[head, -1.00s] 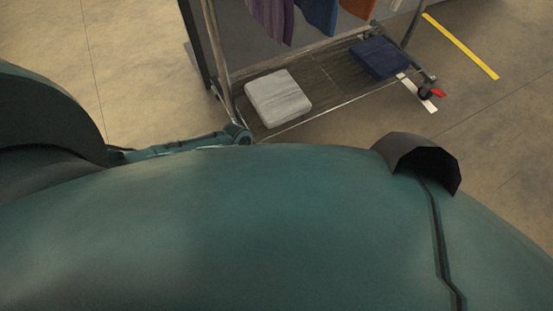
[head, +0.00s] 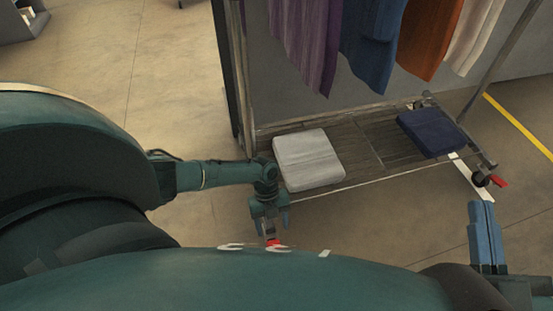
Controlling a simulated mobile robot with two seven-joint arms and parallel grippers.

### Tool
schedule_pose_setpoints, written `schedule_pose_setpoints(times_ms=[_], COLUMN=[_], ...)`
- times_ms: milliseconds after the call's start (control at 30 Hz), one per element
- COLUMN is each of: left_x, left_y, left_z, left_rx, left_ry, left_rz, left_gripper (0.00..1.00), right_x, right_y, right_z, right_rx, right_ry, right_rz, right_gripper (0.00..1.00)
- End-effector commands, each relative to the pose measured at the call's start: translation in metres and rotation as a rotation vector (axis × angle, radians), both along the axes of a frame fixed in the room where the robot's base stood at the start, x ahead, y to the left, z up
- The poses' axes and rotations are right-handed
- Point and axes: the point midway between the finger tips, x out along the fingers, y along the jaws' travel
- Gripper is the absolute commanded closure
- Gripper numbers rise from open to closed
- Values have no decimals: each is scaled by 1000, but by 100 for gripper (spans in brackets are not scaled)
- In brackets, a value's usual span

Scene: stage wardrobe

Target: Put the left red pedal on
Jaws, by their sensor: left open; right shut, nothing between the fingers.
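The left red pedal (head: 273,242) shows as a small red patch at the rack's near left corner, just above the edge of my own body, which hides what lies below it. My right gripper (head: 482,230) is shut and empty at the lower right, well away from the left pedal. A second red pedal (head: 499,182) sits by a dark caster at the rack's right end.
The clothes rack's wooden base (head: 356,150) holds a folded light grey cloth (head: 309,160) and a folded navy cloth (head: 431,133). Purple (head: 305,45), blue (head: 372,42), orange (head: 430,38) and cream (head: 474,36) garments hang above. Floor is clear left of the rack.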

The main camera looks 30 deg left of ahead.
Motion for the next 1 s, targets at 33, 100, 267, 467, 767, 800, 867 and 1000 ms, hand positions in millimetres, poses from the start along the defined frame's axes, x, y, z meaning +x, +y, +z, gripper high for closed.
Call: schedule_pose_setpoints(times_ms=[33, 100, 267, 467, 767, 800, 867, 1000], left_x=[-3, -7, -15, -24, -29, -29, -29, -29], left_y=[-4, -7, -18, -28, -34, -34, -34, -34], left_z=[-12, -26, -59, -91, -108, -108, -107, -107], left_rx=[-1, 0, -1, 1, 0, 0, 0, 0], left_ry=[2, 3, 3, 1, 0, 0, 0, 0], left_rz=[0, 0, -1, 0, 0, 0, 0, 0], left_gripper=[38, 38, 38, 38, 38, 38, 38, 38], right_x=[2, 4, 5, 2, -3, -3, -3, -3], right_y=[-1, -2, -4, -5, -6, -6, -6, -7], right_z=[2, 8, 26, 47, 62, 63, 63, 63], right_rx=[-3, -9, -25, -40, -50, -50, -51, -50], right_ry=[-37, -93, -246, -411, -518, -519, -521, -519], right_rz=[0, 0, 2, 4, 5, 5, 5, 5], right_gripper=[100, 100, 100, 100, 100, 100, 100, 100])
